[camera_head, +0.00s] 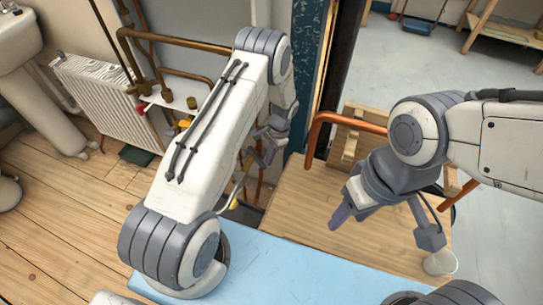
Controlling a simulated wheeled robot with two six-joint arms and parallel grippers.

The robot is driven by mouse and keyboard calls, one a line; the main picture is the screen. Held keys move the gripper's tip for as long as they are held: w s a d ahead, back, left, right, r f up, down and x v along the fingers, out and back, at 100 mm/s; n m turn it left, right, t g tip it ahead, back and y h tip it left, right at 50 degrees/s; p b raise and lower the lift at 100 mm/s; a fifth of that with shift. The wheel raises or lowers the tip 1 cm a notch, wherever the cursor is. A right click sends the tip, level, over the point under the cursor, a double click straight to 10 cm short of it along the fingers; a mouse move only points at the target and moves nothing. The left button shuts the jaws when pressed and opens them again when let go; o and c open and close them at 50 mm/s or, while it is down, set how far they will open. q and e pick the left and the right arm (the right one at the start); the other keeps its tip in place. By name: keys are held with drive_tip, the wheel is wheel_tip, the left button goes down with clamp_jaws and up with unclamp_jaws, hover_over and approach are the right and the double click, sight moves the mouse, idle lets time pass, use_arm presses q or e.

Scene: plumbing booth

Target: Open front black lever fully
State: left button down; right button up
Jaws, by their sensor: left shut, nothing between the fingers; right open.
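I cannot make out a black lever in this view; my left arm covers much of the pipework. My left gripper (269,154) points down beside the pipes, just left of the blue post. Its fingers look closed, with nothing seen between them. A yellow handle (184,123) and a red handle (141,108) show on the pipework left of my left arm. Another small yellow part (234,204) sits low, beneath my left gripper. My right gripper (342,213) hangs over the wooden surface, apart from the pipes and empty; its fingers are partly hidden by its own body.
A wooden surface (300,205) lies under my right gripper, with an orange-copper pipe (345,120) and wooden blocks (346,147) behind it. The worn blue post (303,80) stands beside my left wrist. A white radiator (95,100) and sink (40,110) are at the left.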

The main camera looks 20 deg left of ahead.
use_arm(q)
drive_tip(key=shift+s, duration=0.15)
use_arm(e)
drive_tip(key=shift+r, duration=0.15)
use_arm(q)
drive_tip(key=shift+s+a+m+p, duration=0.1)
drive_tip(key=shift+s+m+p, duration=0.05)
drive_tip(key=shift+m+p, duration=0.2)
use_arm(e)
drive_tip(key=shift+r, duration=0.15)
